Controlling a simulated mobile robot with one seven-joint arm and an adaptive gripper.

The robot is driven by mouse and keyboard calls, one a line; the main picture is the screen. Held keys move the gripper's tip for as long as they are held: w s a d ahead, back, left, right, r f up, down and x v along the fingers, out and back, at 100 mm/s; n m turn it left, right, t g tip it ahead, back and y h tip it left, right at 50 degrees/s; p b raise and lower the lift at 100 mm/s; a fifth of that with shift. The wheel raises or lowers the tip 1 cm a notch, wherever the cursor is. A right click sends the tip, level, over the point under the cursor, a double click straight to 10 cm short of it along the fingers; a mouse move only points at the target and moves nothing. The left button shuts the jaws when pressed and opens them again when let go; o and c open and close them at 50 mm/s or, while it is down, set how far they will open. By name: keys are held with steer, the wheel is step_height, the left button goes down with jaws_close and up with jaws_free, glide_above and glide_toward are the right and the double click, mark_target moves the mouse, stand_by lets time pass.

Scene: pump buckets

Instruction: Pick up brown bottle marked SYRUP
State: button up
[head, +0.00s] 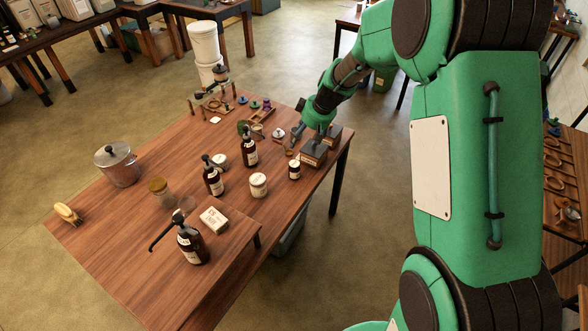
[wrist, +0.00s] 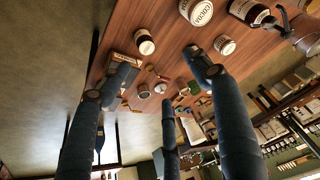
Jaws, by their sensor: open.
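Three dark brown pump bottles with pale labels stand upright on the wooden table in the head view: one at the front (head: 193,246), one in the middle (head: 213,182) and one farther back (head: 250,156). I cannot read which is marked SYRUP. A brown bottle (wrist: 250,11) is cut off at the top of the wrist view, its label unclear. My gripper (head: 311,142) is open and empty over the table's right end, to the right of the bottles and apart from them. Its spread fingers (wrist: 155,70) show in the wrist view.
A cocoa jar (wrist: 198,11) and a small brown jar (head: 294,170) stand between bottles and gripper. A labelled wooden box (head: 314,157) lies beneath my gripper.

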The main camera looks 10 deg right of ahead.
steer(key=n, duration=0.1)
glide_toward(295, 164)
step_height(295, 164, up, 2)
steer(key=shift+s+d+r, duration=0.1)
steer(key=shift+d+r, duration=0.05)
steer(key=shift+d, duration=0.35)
steer(key=shift+x, duration=4.25)
steer(key=shift+s+a, duration=0.15)
steer(key=shift+x, duration=2.6)
steer(key=shift+s, duration=0.15)
steer(key=c, duration=1.3)
